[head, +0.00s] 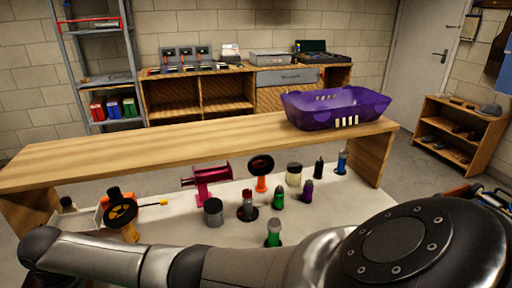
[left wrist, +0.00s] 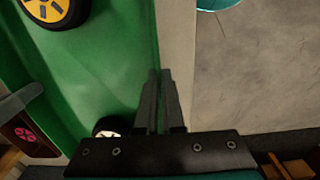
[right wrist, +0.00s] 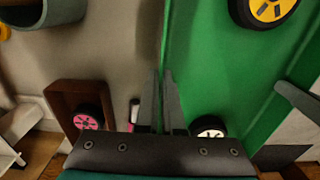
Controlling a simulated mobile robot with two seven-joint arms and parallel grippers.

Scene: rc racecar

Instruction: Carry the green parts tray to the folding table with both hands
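The green parts tray fills the left side of the left wrist view (left wrist: 105,75) and the right side of the right wrist view (right wrist: 215,75). The head view does not show it. A black wheel with a yellow hub (left wrist: 55,8) lies in it, also in the right wrist view (right wrist: 268,8), and a wheel with a white hub (right wrist: 208,126) lies near the wall. My left gripper (left wrist: 161,75) has its fingers close together on the tray's wall. My right gripper (right wrist: 161,75) is likewise closed on a wall. Neither gripper shows in the head view.
A wooden shelf (head: 160,150) carries a purple basket (head: 335,107); below it a pale surface (head: 160,232) holds several small parts. A brown box with a pink-hubbed wheel (right wrist: 88,118) sits beside the tray. A wooden cabinet (head: 200,88) and metal rack (head: 90,60) stand behind.

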